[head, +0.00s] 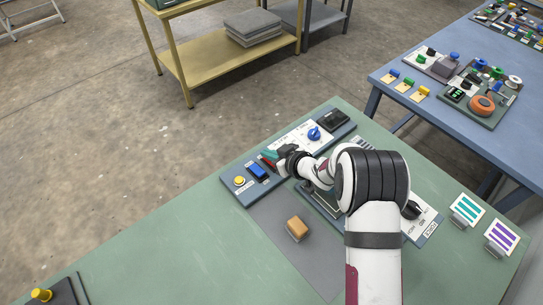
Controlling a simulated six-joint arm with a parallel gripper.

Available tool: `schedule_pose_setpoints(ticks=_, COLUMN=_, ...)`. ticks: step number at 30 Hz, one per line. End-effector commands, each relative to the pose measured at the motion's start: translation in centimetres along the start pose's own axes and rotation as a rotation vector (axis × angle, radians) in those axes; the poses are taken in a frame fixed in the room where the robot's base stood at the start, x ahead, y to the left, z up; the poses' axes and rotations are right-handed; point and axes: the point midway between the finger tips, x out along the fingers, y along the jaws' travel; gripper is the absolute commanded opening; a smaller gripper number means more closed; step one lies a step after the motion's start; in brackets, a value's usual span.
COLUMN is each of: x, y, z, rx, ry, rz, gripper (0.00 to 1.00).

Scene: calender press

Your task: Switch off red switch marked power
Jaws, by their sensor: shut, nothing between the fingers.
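The control panel (228,174) lies along the far edge of the green table, with a blue-grey base. A small red part (268,163), likely the red switch, shows on it between the blue switch and my gripper. My gripper (281,161) is shut and empty, right beside the red part and partly covering it. I cannot tell whether they touch, or which way the switch is set. No power marking is readable. A blue switch (258,171) and a yellow button (239,181) sit to its left.
A blue knob (314,134) on a white plate and a dark box (333,120) are right of my gripper. A tan block (297,228) sits on a grey mat (300,263). My arm hides part of a second panel (424,222).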

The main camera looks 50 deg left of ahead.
Motion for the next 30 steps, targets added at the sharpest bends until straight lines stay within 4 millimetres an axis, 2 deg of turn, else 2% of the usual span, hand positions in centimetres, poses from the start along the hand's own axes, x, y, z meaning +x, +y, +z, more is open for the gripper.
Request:
schedule_pose_setpoints(ticks=8, x=-0.1, y=0.0, z=-0.2, rx=0.000, ry=0.000, rz=0.000, gripper=0.00)
schedule_pose_setpoints(ticks=11, x=-0.5, y=0.1, z=-1.3, rx=-0.002, ry=0.002, rz=0.001, gripper=0.00)
schedule_pose_setpoints(ticks=15, x=-1.6, y=0.1, z=-4.2, rx=-0.003, ry=0.003, rz=0.002, gripper=0.00)
schedule_pose_setpoints(ticks=30, x=-13.3, y=0.1, z=-9.2, rx=-0.002, ry=0.003, rz=0.004, gripper=0.00)
